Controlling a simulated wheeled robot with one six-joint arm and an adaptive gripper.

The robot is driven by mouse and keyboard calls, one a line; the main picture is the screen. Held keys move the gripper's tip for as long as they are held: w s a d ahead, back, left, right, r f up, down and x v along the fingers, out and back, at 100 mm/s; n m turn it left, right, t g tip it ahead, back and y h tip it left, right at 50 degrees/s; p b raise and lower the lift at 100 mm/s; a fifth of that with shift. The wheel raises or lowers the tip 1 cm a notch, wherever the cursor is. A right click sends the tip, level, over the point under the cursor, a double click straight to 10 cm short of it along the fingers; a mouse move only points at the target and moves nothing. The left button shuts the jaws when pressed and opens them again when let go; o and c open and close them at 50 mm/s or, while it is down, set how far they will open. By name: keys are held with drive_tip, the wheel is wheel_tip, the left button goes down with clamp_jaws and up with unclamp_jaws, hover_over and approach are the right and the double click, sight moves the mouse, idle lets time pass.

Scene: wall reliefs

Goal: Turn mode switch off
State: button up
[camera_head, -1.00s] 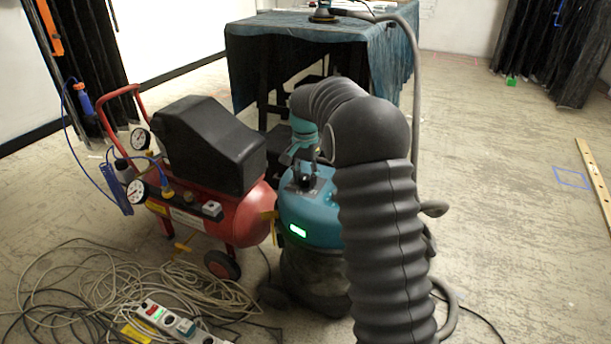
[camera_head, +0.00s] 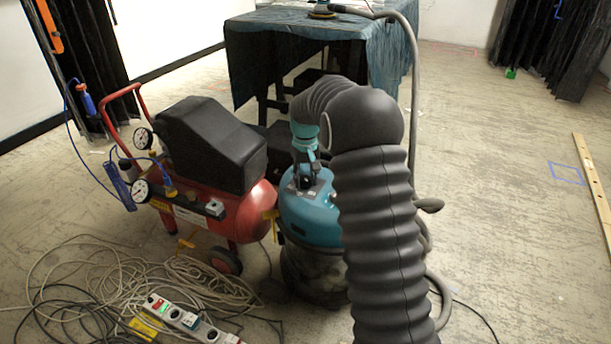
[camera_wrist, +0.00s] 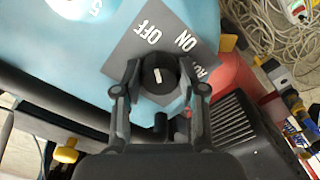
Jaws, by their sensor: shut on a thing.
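The mode switch is a round black knob (camera_wrist: 159,75) with a white mark, on a grey plate (camera_wrist: 130,48) labelled OFF, ON and a partly hidden third word. The white mark points roughly towards OFF. The plate is on top of the teal vacuum cleaner (camera_head: 318,222). My gripper (camera_wrist: 168,80) has its two fingers on either side of the knob and is shut on it. In the head view my gripper (camera_head: 305,172) reaches down to the top of the vacuum, and the knob is hard to make out there. No green light shows on the vacuum.
A red compressor (camera_head: 250,214) with a black cover stands close on the left. A power strip (camera_head: 185,318) and tangled cables (camera_head: 90,290) lie at front left. A cloth-covered table (camera_head: 300,27) stands behind. The floor at right is mostly clear.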

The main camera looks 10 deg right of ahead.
sight(305, 178)
drive_tip(key=shift+n, duration=0.9)
drive_tip(key=o, duration=1.1)
drive_tip(key=shift+o, duration=0.2)
drive_tip(key=shift+r, duration=0.1)
wheel_tip(305, 178, up, 12)
